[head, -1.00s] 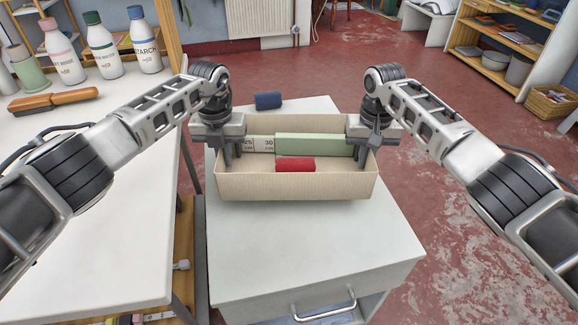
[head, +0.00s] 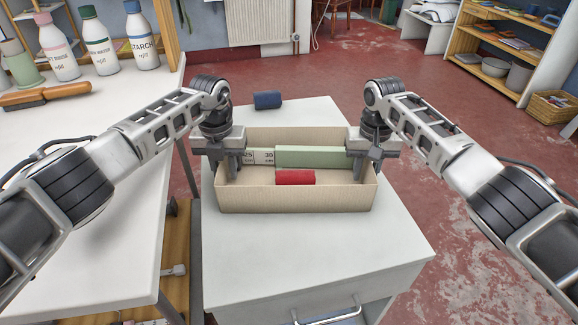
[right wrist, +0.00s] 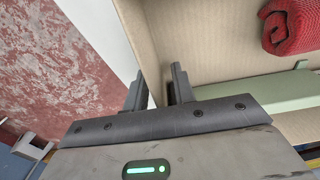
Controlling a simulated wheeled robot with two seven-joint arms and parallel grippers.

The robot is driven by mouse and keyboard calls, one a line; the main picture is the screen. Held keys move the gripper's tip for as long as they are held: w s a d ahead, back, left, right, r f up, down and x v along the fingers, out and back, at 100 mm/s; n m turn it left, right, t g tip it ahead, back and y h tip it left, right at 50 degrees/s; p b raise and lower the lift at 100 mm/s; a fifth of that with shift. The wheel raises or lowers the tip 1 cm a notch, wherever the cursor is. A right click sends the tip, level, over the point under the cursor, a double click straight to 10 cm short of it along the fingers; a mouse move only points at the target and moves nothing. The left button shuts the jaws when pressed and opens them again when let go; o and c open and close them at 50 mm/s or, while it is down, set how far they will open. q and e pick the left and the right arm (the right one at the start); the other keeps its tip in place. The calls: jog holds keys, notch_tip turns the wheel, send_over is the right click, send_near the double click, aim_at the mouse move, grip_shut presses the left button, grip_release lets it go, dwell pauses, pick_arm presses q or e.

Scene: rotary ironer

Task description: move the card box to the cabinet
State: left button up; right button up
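The card box (head: 295,199), open-topped and tan, is over the white cabinet (head: 310,255), level and lengthwise across the view. I cannot tell whether its base touches the cabinet top. Inside lie a green bar (head: 312,157), a red roll (head: 295,177) and a white piece marked 25 and 30 (head: 260,156). My left gripper (head: 231,165) is shut on the box's left end wall. My right gripper (head: 366,165) is shut on the right end wall; the right wrist view shows its fingers (right wrist: 158,90) on either side of that wall.
A blue roll (head: 268,99) lies on the cabinet top behind the box. A white table (head: 95,225) with bottles and a brush stands close on the left. Cabinet top is clear in front of the box; red floor (head: 480,215) is open on the right.

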pick_arm(q)
jog(key=shift+r, duration=0.1)
notch_tip(320, 180, up, 12)
jog(key=shift+f, duration=0.25)
jog(key=shift+r, duration=0.2)
pick_arm(e)
jog(key=shift+r, duration=0.2)
notch_tip(320, 180, up, 12)
jog(key=shift+f, duration=0.2)
